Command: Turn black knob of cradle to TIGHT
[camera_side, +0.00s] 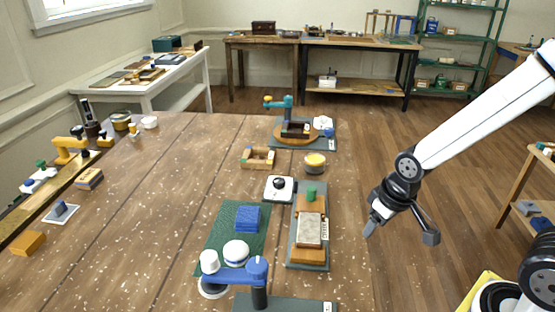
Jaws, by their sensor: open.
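A black knob (279,184) sits on a small white box (280,195) near the middle of the table. Just right of it is a long grey-based holder (292,255) with wooden blocks, a green knob and a pale speckled slab, probably the cradle. Any TIGHT mark and the knob's setting are too small to read. My gripper (401,232) is open and empty. It hangs at the right, past the table's right edge in the picture, clear of the knob and the holder.
A blue-armed device (236,272) stands at the front, by a green mat with a blue block (247,218). Behind are a yellow-topped round tin (315,161), a wooden tray (246,158) and a teal-armed device (281,104). The table's left middle is clear.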

